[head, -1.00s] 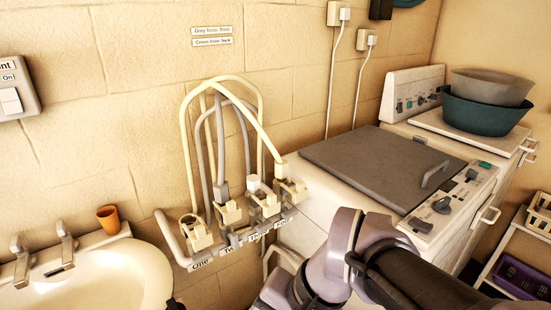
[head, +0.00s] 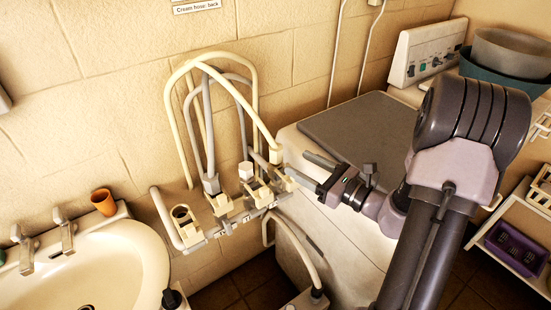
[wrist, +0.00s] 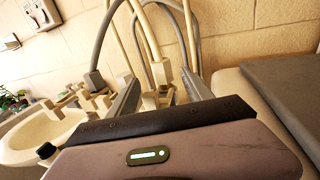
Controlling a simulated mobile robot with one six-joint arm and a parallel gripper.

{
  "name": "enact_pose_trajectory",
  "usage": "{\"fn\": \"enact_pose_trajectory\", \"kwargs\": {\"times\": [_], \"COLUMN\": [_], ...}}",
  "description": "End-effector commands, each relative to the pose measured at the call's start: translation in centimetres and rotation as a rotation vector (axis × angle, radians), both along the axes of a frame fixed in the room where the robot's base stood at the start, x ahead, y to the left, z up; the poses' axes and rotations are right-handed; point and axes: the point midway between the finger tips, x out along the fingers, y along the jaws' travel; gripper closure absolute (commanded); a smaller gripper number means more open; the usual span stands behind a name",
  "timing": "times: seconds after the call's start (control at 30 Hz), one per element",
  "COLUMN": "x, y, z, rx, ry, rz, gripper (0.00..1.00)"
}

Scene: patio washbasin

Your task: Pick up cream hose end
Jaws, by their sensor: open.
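The cream hose (head: 262,120) arches over the wall rack, and its cream block-shaped end (head: 276,155) hangs at the rack's right side. In the wrist view the cream hose end (wrist: 161,72) shows between the two fingers, beyond or near their tips; contact cannot be told. My gripper (head: 296,164) is open and empty, reaching in from the right with its fingertips close to that end. One grey end also shows left of my fingers in the wrist view (wrist: 93,80).
The labelled rack (head: 226,226) has clip-like holders, the leftmost empty. A washbasin (head: 140,262) with taps and an orange cup (head: 104,202) stands left. A washing machine with a grey lid (head: 360,128) is right, under my arm. Another pale hose (head: 300,245) curves below the rack.

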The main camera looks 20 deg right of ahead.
Motion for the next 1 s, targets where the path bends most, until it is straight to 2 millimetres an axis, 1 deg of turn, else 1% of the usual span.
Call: {"fn": "enact_pose_trajectory", "kwargs": {"times": [0.03,0.2,0.33,0.43,0.5,0.67,0.7,0.87,0.9,1.0], "x": [0.6,2.1,4.5,5.9,6.3,6.4,6.4,6.4,6.4,6.3], "y": [0.4,1.1,2.2,2.8,3.0,3.0,3.0,3.0,3.0,3.0], "z": [-0.1,0.0,0.2,0.3,0.4,0.5,0.5,0.4,0.4,0.4], "rx": [-0.001,-0.003,-0.002,-0.001,0.000,0.000,0.000,0.000,0.000,0.000], "ry": [0.000,-0.001,-0.002,0.000,0.000,0.000,0.000,0.000,0.000,0.000], "rz": [0.004,0.004,0.005,0.005,0.002,0.001,0.001,0.002,0.002,0.002], "gripper": [0.41,0.41,0.41,0.41,0.41,0.41,0.43,0.74,0.82,1.00]}}
